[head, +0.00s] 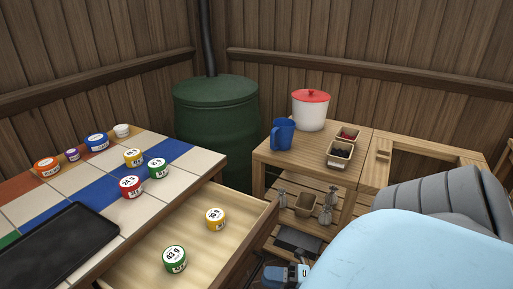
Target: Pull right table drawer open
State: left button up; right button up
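The tiled table (95,172) stands at the left. Its drawer (190,222) is pulled well out toward the right, and its pale wooden inside shows. A yellow-lidded jar (216,218) and a green-lidded jar (175,258) stand inside it. The near end of the drawer is cut off by the lower edge. My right gripper (270,276) is low, just outside the drawer's front board (258,232). Its fingers are small, dark and partly out of frame, so I cannot tell their opening or any contact. My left gripper is not in view.
A black tray (55,245) and several labelled jars, including a red one (131,187), stand on the tiles. A wooden shelf table (285,155) holds a blue mug (283,133) and a red-lidded white pot (310,110). A green barrel (215,120) stands behind. My arm fills the lower right.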

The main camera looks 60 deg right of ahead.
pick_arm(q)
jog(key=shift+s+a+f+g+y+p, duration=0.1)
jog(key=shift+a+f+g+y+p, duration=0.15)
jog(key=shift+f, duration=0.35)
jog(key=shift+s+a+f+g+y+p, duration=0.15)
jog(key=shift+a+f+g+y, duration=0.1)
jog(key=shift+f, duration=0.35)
pick_arm(e)
jog(key=v, duration=0.9)
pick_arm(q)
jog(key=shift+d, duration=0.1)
pick_arm(e)
jog(key=shift+s+d, duration=0.1)
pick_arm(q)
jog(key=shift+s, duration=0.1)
